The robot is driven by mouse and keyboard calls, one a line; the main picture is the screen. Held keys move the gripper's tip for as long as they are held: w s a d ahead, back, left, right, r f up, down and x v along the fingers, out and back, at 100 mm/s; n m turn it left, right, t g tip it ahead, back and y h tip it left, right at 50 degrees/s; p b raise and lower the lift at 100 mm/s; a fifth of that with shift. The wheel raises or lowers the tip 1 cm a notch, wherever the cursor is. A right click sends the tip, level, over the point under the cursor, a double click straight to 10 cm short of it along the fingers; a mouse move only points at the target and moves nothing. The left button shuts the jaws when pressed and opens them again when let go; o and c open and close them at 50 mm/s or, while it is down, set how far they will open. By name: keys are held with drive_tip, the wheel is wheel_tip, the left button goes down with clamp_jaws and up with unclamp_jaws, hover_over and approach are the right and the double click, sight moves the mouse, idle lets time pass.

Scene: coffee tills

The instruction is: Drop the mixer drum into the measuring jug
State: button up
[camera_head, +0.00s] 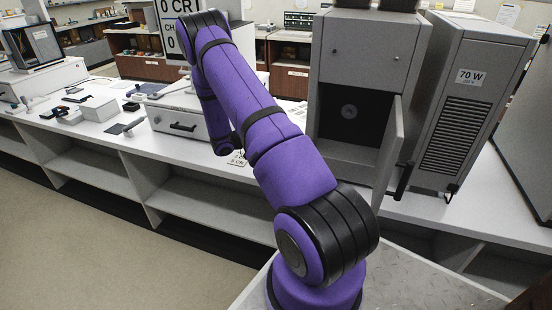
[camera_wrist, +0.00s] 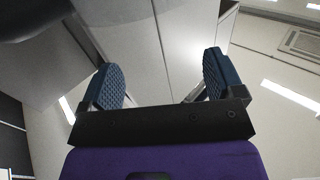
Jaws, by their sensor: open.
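My gripper (camera_wrist: 160,86) is open in the wrist view, with two dark blue textured finger pads set wide apart and nothing between them. In the head view my purple arm reaches up and away over the counter, and its end is hidden behind its own links. I cannot make out the mixer drum or the measuring jug in either view; small items on the counter at the left are too small to tell apart.
A white counter (camera_head: 110,164) with open shelves runs across the head view. A grey cabinet (camera_head: 366,45) with an open door (camera_head: 389,150) stands right of my arm, beside a grey vented unit labelled 70 W (camera_head: 466,110).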

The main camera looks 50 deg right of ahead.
drive_tip(key=v, duration=0.6)
idle(0.4)
